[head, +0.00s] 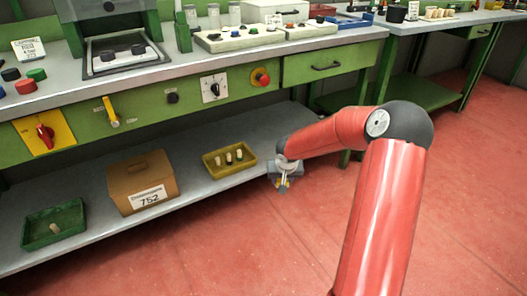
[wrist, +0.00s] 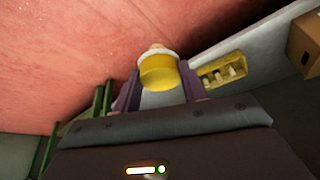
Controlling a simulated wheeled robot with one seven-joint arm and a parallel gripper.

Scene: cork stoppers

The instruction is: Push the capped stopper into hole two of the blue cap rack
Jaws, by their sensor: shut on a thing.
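My gripper (head: 284,187) hangs in front of the lower shelf's edge, right of the yellow tray. It is shut on a capped stopper; in the wrist view the yellow cap (wrist: 158,73) sits between the two fingers, with a pale cork end (wrist: 156,48) beyond it. A small blue object (head: 354,23) lies at the right end of the near bench top, far above my gripper. It may be the blue cap rack; its holes are too small to make out.
The yellow tray (head: 210,166) with a few dark-and-pale stoppers, a cardboard box (head: 130,187) and a green tray (head: 70,234) with one stopper stand on the lower shelf. The bench's green drawer front (head: 300,70) overhangs the shelf. Red floor is clear in front.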

